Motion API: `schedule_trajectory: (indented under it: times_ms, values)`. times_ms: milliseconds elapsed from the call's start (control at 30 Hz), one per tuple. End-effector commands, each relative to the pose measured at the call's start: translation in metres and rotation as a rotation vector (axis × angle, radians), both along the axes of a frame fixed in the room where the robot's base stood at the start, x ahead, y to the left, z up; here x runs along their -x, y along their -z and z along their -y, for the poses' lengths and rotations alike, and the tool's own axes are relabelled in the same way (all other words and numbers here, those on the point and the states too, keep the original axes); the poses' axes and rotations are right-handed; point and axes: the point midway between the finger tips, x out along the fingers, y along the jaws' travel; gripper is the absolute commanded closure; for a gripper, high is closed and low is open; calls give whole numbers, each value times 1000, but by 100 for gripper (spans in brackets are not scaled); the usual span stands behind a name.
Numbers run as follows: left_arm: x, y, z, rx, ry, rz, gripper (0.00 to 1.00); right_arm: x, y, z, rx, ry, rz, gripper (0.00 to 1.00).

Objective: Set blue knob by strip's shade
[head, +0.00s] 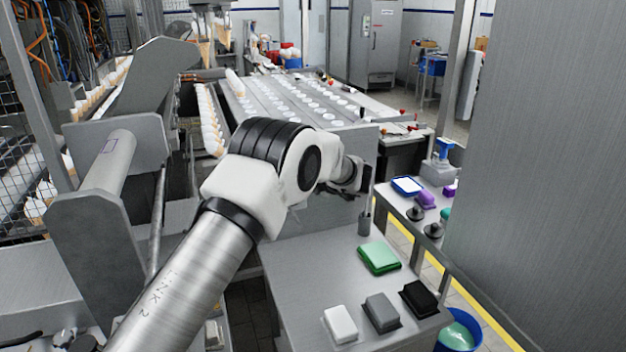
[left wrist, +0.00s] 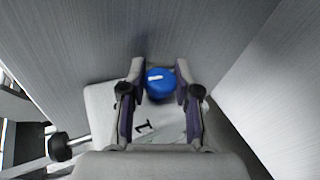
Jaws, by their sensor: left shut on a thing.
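The blue knob (left wrist: 160,84) shows in the left wrist view, with a pale pointer mark running roughly crosswise on its face. My left gripper (left wrist: 160,98) is shut on it, one finger on each side. Below the knob is a pale plate with a black "1" (left wrist: 143,127); the rest of its scale is hidden. In the head view my left gripper (head: 354,178) is at the grey metal panel, and the knob is hidden there. I cannot make out a strip with a shade. My right gripper is in neither view.
A metal table (head: 300,290) below the arm carries a green block (head: 379,257), a white block (head: 340,323), a grey block (head: 382,312) and a black block (head: 419,298). A blue bucket (head: 459,331) stands at its right. A tall grey wall (head: 545,150) closes the right side.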

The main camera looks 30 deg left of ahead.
Motion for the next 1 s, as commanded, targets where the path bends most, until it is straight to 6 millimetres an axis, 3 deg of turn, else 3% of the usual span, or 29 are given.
schedule_trajectory:
  times_ms: [67, 100, 133, 167, 567, 1000]
  values:
    - [1, 1, 0, 0, -1, -2, 100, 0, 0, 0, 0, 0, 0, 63]
    - [1, 1, 0, 0, -1, -2, 58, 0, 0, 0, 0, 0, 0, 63]
    - [1, 1, 0, 0, -1, -2, 48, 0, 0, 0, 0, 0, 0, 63]
    - [1, 1, 0, 0, -1, -2, 43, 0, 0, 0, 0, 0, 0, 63]
    - [4, -6, 8, 1, 0, 1, 43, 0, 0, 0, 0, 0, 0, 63]
    - [51, -51, 81, 0, 0, -1, 43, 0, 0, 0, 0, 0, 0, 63]
